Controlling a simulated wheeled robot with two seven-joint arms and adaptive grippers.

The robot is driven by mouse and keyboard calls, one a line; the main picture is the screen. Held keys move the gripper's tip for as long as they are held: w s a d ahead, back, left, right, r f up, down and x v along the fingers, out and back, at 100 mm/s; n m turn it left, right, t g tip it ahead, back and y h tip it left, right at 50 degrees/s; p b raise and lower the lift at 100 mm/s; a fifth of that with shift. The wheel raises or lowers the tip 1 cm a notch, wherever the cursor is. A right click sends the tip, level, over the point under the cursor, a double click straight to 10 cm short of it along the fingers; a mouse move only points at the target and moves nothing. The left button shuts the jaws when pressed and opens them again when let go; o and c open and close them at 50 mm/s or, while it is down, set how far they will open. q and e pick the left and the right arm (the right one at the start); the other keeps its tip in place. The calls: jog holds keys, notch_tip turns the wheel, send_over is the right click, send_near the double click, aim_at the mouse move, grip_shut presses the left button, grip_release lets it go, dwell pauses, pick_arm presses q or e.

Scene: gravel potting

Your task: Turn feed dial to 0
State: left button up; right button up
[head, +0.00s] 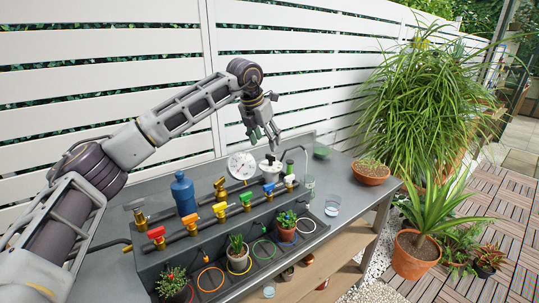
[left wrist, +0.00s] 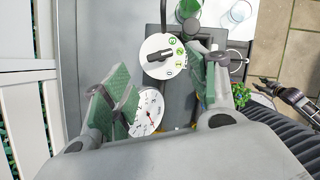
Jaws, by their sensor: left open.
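The feed dial (left wrist: 151,68) is a white disc with a dark bar-shaped knob (left wrist: 159,56) and green marks along its right side. The knob lies nearly level in the left wrist view; I cannot tell which mark it points to. In the head view the dial (head: 277,168) stands at the back of the bench, partly hidden. My left gripper (head: 262,137) hangs above it, fingers down, open and empty. In the left wrist view its green-padded fingers (left wrist: 165,88) are spread apart, with the dial beyond them. My right gripper (left wrist: 303,102) shows at the right edge there, its jaws unclear.
A white gauge with a red needle (left wrist: 148,113) is beside the dial. Several coloured valves (head: 220,210) on pipes stand in front, with a blue bottle (head: 184,194) to the left. A white fence is behind.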

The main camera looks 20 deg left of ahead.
aim_at(270, 155)
pick_arm(q)
jog(key=x, duration=0.5)
jog(key=shift+w+f, duration=0.1)
jog(key=shift+f, duration=0.15)
jog(key=shift+w+d+f, duration=0.1)
jog(key=shift+w+f, duration=0.15)
jog(key=shift+f, duration=0.35)
pick_arm(e)
jog(key=shift+w+a+r, duration=0.1)
jog(key=shift+a+r, duration=0.2)
jog(key=shift+r, duration=0.55)
pick_arm(q)
jog(key=c, duration=1)
pick_arm(e)
jog(key=shift+f, duration=0.1)
